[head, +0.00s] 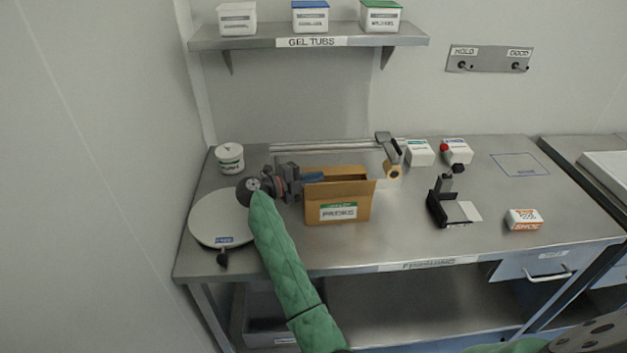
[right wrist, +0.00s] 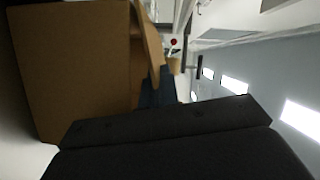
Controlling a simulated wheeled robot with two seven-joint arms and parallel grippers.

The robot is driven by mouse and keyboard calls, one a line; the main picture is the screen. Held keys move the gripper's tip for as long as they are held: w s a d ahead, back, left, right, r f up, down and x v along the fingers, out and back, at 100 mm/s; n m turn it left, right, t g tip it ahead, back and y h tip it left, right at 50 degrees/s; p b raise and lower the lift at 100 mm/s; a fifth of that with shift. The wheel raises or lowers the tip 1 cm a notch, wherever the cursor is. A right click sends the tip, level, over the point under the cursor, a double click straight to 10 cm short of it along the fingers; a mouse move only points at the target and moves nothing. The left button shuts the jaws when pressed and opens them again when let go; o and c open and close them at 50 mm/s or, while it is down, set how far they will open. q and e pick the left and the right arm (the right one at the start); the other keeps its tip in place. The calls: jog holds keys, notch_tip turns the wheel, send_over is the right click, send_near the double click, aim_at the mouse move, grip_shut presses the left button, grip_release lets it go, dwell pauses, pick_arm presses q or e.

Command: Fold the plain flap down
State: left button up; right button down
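An open-topped brown carton (head: 350,205) with a white and green label stands on the steel bench. Its right flap (head: 368,184) sticks out at the right side, and its back edge stands up. My right gripper (head: 314,177), on the green-sleeved arm, reaches in from the left, with its blue fingers at the carton's upper left edge. In the right wrist view the carton wall (right wrist: 70,70) fills the left, and a flap (right wrist: 150,45) stands beside the dark blue fingers (right wrist: 158,95). I cannot tell contact or finger gap. My left gripper is out of view.
The bench in front of the carton is clear.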

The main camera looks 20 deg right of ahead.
jog(key=c, duration=2.1)
grip_release()
jog(key=o, duration=0.5)
jog(key=shift+c, duration=0.2)
jog(key=shift+f, duration=0.1)
